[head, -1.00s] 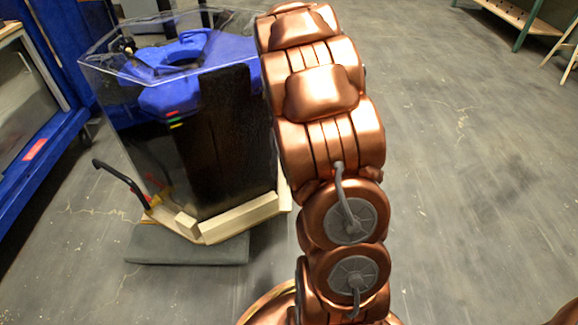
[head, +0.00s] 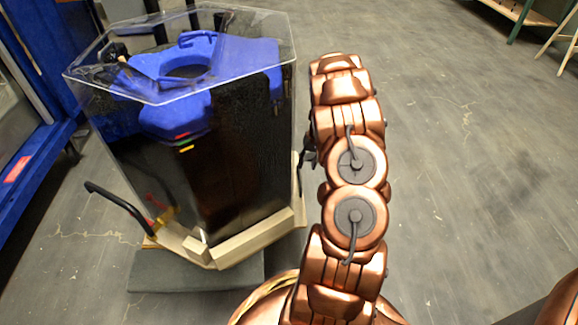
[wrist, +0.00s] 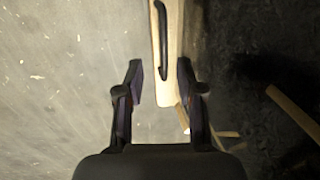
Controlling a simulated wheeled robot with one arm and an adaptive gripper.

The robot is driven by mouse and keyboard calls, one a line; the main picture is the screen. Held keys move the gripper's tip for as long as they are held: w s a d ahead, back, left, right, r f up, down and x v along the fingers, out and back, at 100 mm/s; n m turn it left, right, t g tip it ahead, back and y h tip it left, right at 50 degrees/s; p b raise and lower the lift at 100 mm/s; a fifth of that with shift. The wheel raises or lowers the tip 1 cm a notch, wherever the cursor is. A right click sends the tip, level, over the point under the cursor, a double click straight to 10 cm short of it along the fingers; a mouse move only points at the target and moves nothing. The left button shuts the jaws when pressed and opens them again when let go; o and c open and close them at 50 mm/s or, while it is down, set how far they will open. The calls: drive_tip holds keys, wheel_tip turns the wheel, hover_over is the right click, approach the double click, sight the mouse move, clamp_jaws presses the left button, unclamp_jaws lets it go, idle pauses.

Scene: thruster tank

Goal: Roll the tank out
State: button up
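The tank (head: 245,150) is a clear, many-sided case with a blue ring-shaped thruster (head: 215,60) and dark panels inside. It stands upright on a pale wooden base (head: 245,243). A black handle (head: 118,198) sticks out at its left side. In the wrist view, another black bar handle (wrist: 162,42) lies along a pale wooden strip (wrist: 174,75). My gripper (wrist: 159,82) is open and empty, and the bar's near end shows between its fingertips. I cannot tell how far below them it is. In the head view my arm hides most of the gripper, at the tank's right side.
A grey mat (head: 195,277) lies on the floor by the base's front left. A blue-framed cabinet (head: 40,165) stands at the left. A green-legged bench (head: 515,15) is at the upper right. The floor (head: 455,150) to the right is clear.

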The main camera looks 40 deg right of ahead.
sight(300, 178)
drive_tip(key=f+b, duration=0.1)
drive_tip(key=f, duration=0.1)
drive_tip(key=w+f+b, duration=0.1)
drive_tip(key=f, duration=0.2)
drive_tip(key=w+f+b, duration=0.1)
drive_tip(key=f, duration=0.1)
drive_tip(key=shift+w+a+f, duration=0.1)
drive_tip(key=shift+a+f, duration=0.3)
clamp_jaws()
idle(0.5)
